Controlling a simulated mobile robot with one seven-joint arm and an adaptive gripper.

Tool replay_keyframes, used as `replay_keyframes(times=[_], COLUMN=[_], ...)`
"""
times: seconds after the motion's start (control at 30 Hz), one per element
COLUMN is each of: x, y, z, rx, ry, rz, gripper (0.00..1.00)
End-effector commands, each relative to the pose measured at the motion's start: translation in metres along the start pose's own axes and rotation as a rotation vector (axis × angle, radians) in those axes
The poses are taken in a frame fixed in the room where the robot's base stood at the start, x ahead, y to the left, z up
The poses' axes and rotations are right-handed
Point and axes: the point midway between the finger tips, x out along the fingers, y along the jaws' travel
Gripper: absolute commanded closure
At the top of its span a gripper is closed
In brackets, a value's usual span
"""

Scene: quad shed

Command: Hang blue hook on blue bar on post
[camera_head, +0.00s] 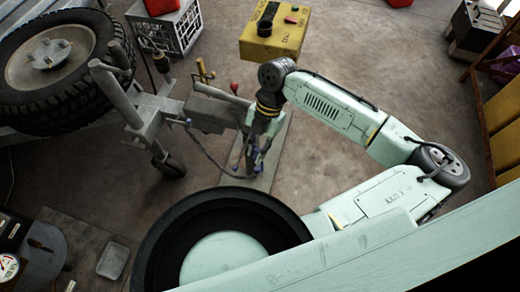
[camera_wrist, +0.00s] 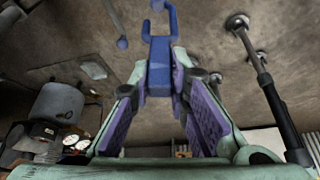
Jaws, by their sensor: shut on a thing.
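The blue hook (camera_wrist: 160,72) is between the fingertips of my gripper (camera_wrist: 160,82) in the wrist view. Its square block is pinched between the purple pads, and its open, curved end points away from the gripper, toward the top of the picture. In the head view my gripper (camera_head: 256,150) hangs down beside the trailer's drawbar, and the hook is too small to make out clearly. A thin blue-grey rod with a round end (camera_wrist: 122,43) shows left of the hook, apart from it. I cannot tell whether it is the blue bar, nor pick out the post surely.
A grey trailer frame (camera_head: 150,105) with a jockey wheel (camera_head: 168,165) stands left of my gripper. A yellow box (camera_head: 270,40) lies beyond, near a white crate (camera_head: 172,30). A large tyre (camera_head: 60,75) is at upper left. Gauges (camera_head: 10,265) sit at lower left.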

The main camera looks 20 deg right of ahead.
Motion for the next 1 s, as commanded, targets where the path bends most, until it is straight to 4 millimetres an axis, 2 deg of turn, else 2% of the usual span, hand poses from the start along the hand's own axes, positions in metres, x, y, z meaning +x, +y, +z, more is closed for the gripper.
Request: replay_keyframes(times=[0.4,1.0], x=[0.018,0.016], y=[0.024,0.063], z=[0.008,0.006], rx=[0.001,0.002], ry=[-0.001,0.0], rz=[-0.001,0.0], gripper=[1.0,1.0])
